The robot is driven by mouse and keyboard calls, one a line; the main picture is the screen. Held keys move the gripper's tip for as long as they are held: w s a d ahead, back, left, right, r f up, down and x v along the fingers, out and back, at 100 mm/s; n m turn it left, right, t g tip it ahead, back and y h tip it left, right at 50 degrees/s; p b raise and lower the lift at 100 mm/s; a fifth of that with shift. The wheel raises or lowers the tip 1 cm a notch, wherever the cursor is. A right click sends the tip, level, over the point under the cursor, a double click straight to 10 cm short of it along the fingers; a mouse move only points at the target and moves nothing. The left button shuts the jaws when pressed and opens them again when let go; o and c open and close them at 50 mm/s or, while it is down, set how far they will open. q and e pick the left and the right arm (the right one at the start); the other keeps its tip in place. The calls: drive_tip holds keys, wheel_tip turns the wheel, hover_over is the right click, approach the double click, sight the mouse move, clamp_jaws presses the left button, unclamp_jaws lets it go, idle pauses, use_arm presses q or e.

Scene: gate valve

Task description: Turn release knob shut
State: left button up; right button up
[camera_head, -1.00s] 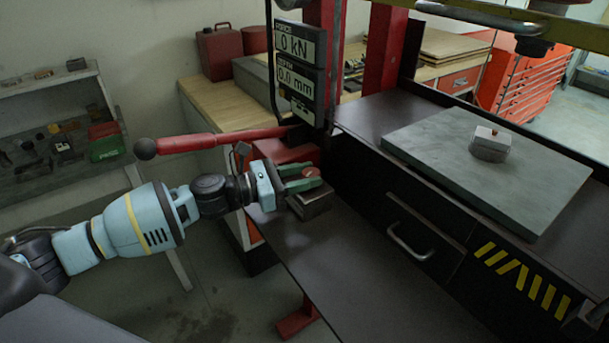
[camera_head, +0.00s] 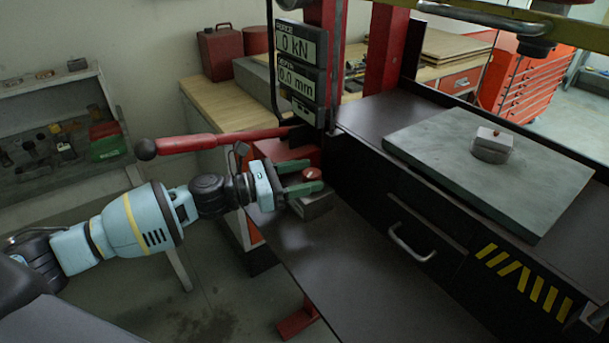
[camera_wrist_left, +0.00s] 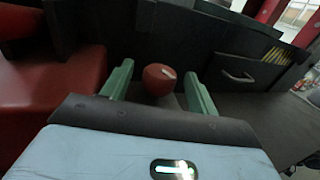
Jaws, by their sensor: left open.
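The release knob (camera_head: 311,174) is a small round red knob with a pale mark, on top of a grey metal block (camera_head: 313,207) beside the red pump housing. It also shows in the left wrist view (camera_wrist_left: 158,80). My left gripper (camera_head: 314,179) is open, with one green finger on each side of the knob. In the left wrist view (camera_wrist_left: 158,88) the knob sits between the fingers, with visible gaps on both sides. The knob's lower part and stem are hidden. My right gripper is not in view.
A long red lever with a black ball end (camera_head: 146,149) runs above my left wrist. A display panel (camera_head: 297,70) stands behind the knob. A dark bench (camera_head: 350,270) lies in front and is clear. A drawer handle (camera_head: 410,245) is to the right.

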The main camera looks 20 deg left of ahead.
use_arm(q)
drive_tip(key=v, duration=0.4)
drive_tip(key=b+v, duration=0.1)
drive_tip(key=v, duration=0.1)
drive_tip(key=shift+f, duration=0.25)
drive_tip(key=shift+s+a+r, duration=0.2)
drive_tip(key=shift+s+a, duration=0.2)
drive_tip(key=shift+a, duration=0.2)
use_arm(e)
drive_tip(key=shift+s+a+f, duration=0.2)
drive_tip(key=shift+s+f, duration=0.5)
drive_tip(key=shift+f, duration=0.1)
use_arm(q)
drive_tip(key=shift+f, duration=0.1)
